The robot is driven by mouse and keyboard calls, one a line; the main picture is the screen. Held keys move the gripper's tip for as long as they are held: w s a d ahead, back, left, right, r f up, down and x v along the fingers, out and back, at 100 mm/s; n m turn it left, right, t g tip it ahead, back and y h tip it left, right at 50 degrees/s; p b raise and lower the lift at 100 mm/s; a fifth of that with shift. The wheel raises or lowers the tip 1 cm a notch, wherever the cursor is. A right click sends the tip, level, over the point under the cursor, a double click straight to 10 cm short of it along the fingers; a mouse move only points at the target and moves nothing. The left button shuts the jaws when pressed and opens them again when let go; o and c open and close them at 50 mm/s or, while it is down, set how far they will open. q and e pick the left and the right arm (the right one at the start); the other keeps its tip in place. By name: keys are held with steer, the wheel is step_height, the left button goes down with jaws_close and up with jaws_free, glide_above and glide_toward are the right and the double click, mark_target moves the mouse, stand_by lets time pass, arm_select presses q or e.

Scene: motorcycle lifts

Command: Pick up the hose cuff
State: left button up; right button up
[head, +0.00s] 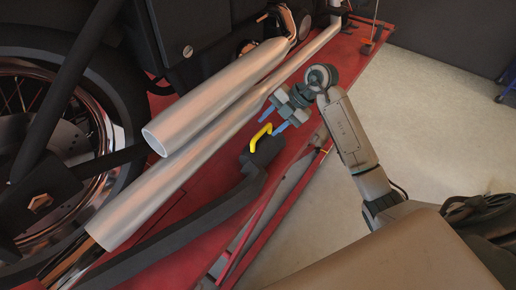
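The hose cuff (266,151) is a dark end piece with a bright yellow handle (260,137) on top. It sits at the upper end of a thick black hose (195,222) on the red lift. My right gripper (272,122) is just above and beyond the yellow handle in the head view. Its blue-tipped fingers are spread apart, point down toward the cuff and hold nothing. I cannot tell whether a fingertip touches the handle. My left gripper is out of view.
Two silver exhaust pipes (215,98) of the motorcycle run diagonally left of the cuff. A wheel (75,130) stands at the far left. The red lift (350,62) has a railed edge near the hose. Pale floor (440,130) is open to the right.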

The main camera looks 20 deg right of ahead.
mark_target(261, 146)
steer(key=shift+x, duration=1.4)
steer(key=shift+d, duration=0.1)
jaws_close()
